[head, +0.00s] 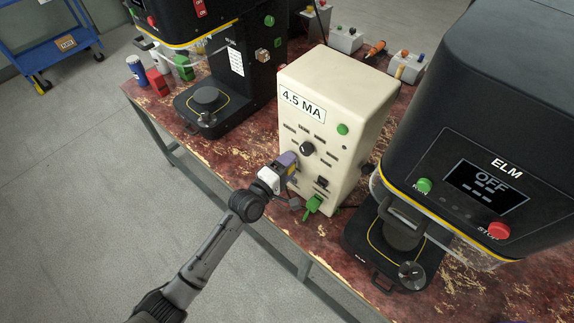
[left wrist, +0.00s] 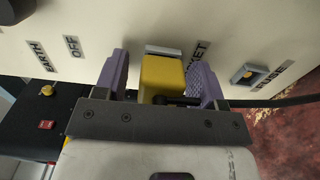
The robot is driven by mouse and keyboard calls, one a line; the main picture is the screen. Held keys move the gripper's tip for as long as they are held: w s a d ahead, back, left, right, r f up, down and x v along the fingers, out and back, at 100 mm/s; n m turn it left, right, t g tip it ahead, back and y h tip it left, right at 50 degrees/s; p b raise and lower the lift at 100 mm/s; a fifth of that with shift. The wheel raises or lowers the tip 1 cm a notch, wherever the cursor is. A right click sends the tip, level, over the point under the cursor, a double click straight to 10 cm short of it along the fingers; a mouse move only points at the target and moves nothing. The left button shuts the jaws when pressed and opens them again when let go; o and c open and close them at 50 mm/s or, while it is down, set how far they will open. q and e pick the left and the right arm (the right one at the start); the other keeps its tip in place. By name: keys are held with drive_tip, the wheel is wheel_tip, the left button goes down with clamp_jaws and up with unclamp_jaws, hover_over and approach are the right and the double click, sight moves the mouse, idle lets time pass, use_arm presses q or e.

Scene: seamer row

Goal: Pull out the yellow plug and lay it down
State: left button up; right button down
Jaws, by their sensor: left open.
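The yellow plug (left wrist: 162,76) sits in a socket on the front face of a cream box (head: 330,95) labelled 4.5 MA. My left gripper (left wrist: 160,84) is at the plug, one purple finger on each side of it. The fingers are open, with a visible gap between the plug and each finger. In the head view my left gripper (head: 285,165) reaches the lower front of the box and mostly hides the plug. My right gripper does not show in either view.
A green plug (head: 314,203) and a small grey piece (head: 295,203) are just below and right of my gripper. Black ELM machines (head: 490,120) flank the box. The worn red bench top (head: 240,165) has free room left of the gripper, near the front edge.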

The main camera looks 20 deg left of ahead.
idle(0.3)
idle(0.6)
use_arm(q)
drive_tip(key=shift+p, duration=0.4)
drive_tip(key=shift+c, duration=0.4)
clamp_jaws()
drive_tip(key=shift+r, duration=0.1)
